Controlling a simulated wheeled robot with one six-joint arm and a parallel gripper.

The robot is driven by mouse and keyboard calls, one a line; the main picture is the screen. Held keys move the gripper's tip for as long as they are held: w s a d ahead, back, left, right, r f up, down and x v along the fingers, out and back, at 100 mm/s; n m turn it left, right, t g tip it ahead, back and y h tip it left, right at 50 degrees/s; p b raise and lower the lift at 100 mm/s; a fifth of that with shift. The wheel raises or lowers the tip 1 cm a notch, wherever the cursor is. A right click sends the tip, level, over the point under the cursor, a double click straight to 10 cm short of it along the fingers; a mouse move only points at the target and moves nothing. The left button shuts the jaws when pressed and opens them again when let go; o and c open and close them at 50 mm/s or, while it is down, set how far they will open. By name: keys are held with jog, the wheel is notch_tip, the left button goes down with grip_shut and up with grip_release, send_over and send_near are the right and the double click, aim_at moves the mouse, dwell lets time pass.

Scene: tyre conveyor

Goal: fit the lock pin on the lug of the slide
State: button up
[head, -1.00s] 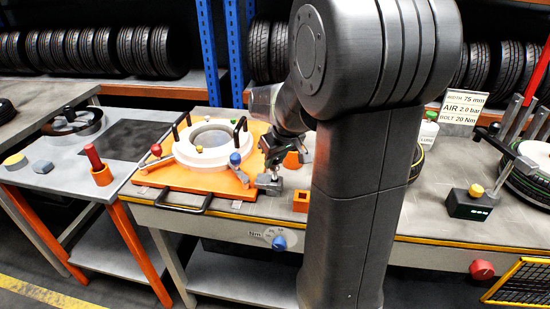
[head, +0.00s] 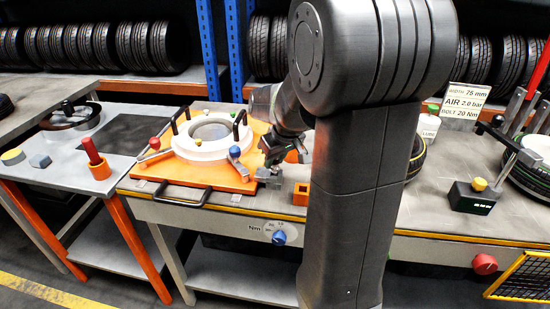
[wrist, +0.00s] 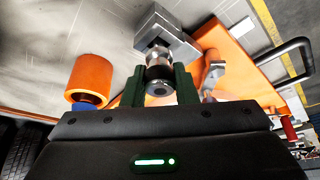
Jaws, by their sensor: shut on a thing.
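The slide is an orange plate (head: 222,184) on the bench, with a black bar handle (head: 182,197) at its front. A grey metal block (head: 270,178), which may bear the lug, is at its right front corner. My gripper (head: 268,157) is just above this block, pointing down. In the wrist view its green fingers (wrist: 160,88) are shut on a dark round-ended pin (wrist: 159,86) with a shiny collar. The pin's far end lies against or just over the grey block (wrist: 165,32); contact cannot be told. The lug itself is hidden behind the pin.
A white ring (head: 200,148) with black handles sits on the plate, with a blue-knobbed clamp (head: 235,153) beside it. An orange cup (wrist: 90,76) is close left of the fingers in the wrist view.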

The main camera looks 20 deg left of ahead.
jog(key=shift+f+b, duration=0.6)
jog(key=shift+f, duration=0.3)
jog(key=o, duration=1.1)
jog(key=shift+r, duration=0.15)
jog(key=v, duration=1.3)
jog(key=shift+r+p, duration=0.3)
jog(key=shift+p, duration=0.05)
jog(key=shift+s, duration=0.1)
jog(key=x, duration=1.4)
jog(key=shift+d+b, duration=0.15)
jog(key=shift+b, duration=0.2)
jog(key=shift+r, duration=0.3)
